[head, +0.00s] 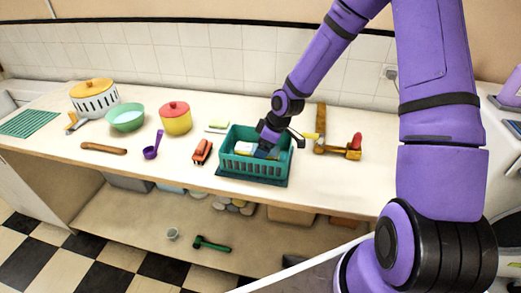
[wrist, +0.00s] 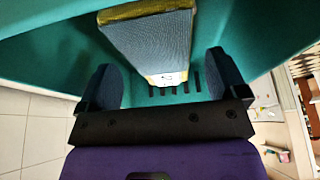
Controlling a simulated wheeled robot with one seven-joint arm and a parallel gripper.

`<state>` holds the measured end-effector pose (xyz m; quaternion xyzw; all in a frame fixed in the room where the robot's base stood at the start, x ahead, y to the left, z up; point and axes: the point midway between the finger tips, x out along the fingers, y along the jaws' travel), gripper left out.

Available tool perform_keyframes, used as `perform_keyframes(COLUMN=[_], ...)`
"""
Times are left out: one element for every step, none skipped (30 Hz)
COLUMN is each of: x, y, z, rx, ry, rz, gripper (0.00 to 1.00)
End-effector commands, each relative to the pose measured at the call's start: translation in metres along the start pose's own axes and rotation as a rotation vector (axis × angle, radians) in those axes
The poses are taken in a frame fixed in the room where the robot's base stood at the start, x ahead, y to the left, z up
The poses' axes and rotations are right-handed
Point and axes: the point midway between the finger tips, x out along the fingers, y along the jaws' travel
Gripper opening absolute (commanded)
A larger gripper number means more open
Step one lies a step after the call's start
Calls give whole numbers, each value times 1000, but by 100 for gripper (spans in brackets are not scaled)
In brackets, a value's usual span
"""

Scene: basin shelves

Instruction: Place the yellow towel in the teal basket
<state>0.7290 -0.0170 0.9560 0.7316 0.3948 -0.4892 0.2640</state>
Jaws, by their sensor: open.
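The teal basket (head: 240,168) stands on the counter, and its inner wall (wrist: 50,60) fills much of the wrist view. My gripper (head: 264,150) reaches down into it from above. In the wrist view my gripper (wrist: 160,78) is open, its two dark fingers apart. A block-like folded piece (wrist: 150,45) with a grey-blue face and yellow edges lies in the basket, ahead of and between the fingers; it looks like the yellow towel, though its face is not yellow. In the head view a pale and yellow piece (head: 243,148) shows inside the basket, partly hidden.
A wooden hammer-like tool (head: 320,130) and a red-topped item (head: 355,146) lie right of the basket. A red brush-like object (head: 202,151), a purple scoop (head: 153,150) and a yellow pot (head: 176,120) stand left. The counter's front strip is mostly clear.

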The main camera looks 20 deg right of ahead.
Motion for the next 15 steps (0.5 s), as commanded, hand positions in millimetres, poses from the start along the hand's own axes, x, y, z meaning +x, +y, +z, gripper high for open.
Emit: perform_keyframes(x=[-10,-15,-22,-27,-32,-38,-43,-47,-53,-57,-62,-67,-70,-73,-78], y=[2,1,1,1,1,1,1,1,1,1,1,1,1,1,1], z=[0,0,1,1,1,0,0,1,1,1,0,1,0,1,1], rx=[2,2,2,2,2,2,2,2,2,3,2,2,1,1,2], ry=[2,1,1,1,1,1,1,1,1,1,1,0,1,1,0], rz=[4,3,4,4,3,3,4,4,3,4,4,3,3,3,2], gripper=[91,91,91,91,91,91,91,91,91,91,91,91,91,91,91])
